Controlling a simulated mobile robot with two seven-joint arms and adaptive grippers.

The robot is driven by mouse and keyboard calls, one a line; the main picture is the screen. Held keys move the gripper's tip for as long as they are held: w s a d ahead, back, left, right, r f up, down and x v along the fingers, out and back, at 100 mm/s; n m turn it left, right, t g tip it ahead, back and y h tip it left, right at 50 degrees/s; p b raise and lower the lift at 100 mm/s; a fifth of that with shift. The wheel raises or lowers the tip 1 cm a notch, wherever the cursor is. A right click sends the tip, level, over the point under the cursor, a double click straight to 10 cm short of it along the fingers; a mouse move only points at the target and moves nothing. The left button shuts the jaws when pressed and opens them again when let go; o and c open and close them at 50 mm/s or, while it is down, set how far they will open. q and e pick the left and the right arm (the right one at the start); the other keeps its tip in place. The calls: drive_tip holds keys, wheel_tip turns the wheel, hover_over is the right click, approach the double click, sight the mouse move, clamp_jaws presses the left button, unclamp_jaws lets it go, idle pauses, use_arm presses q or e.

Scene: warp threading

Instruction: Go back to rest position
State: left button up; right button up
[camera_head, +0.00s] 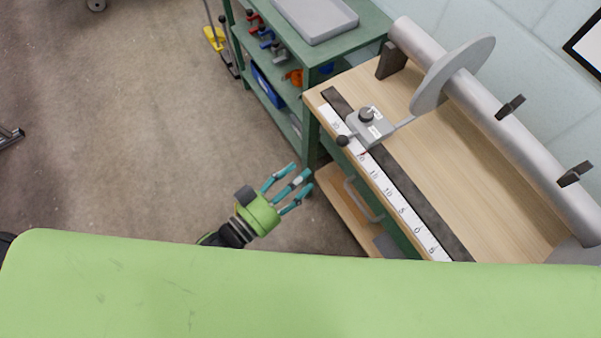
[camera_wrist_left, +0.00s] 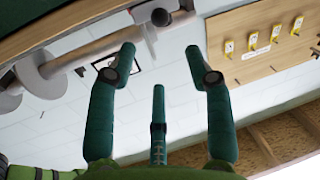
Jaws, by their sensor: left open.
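My left gripper (camera_head: 290,187) is green with teal fingers. In the head view it hangs over the floor, left of the wooden workbench, with its fingers spread and empty. In the left wrist view its fingers (camera_wrist_left: 162,75) stand apart with nothing between them. The warping bench (camera_head: 480,160) carries a silver roller (camera_head: 500,120) with a grey disc (camera_head: 455,75), and a grey sliding block (camera_head: 369,127) on a scale (camera_head: 385,187). My gripper is apart from the bench. My right gripper is not in view.
A green shelf cart (camera_head: 372,22) with a grey tray (camera_head: 318,16) stands behind the gripper, near the bench's left end. In the left wrist view a wooden board (camera_wrist_left: 265,45) with yellow-marked fittings hangs on the wall. Brown floor (camera_head: 130,130) to the left is mostly clear.

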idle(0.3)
use_arm(q)
drive_tip(key=s+a+f+n+g+y, duration=0.15)
drive_tip(key=a+f+y, duration=0.4)
drive_tip(key=f, duration=0.75)
drive_tip(key=s+a+f+n+g+y, duration=0.1)
drive_tip(key=a+f+g+y, duration=0.2)
drive_tip(key=a+f, duration=0.75)
drive_tip(key=s+a+f+g+y, duration=0.1)
drive_tip(key=s+f+g, duration=0.3)
drive_tip(key=s+f, duration=0.4)
drive_tip(key=s+a+f+n+g+y, duration=0.1)
drive_tip(key=s+a+f+g+y, duration=0.1)
drive_tip(key=s+f, duration=0.6)
drive_tip(key=s+g, duration=0.1)
drive_tip(key=s, duration=0.5)
drive_tip(key=shift+s+a+f+g+y, duration=0.15)
drive_tip(key=shift+s+a+g+y, duration=0.1)
drive_tip(key=shift+g+y, duration=0.1)
drive_tip(key=shift+n, duration=0.25)
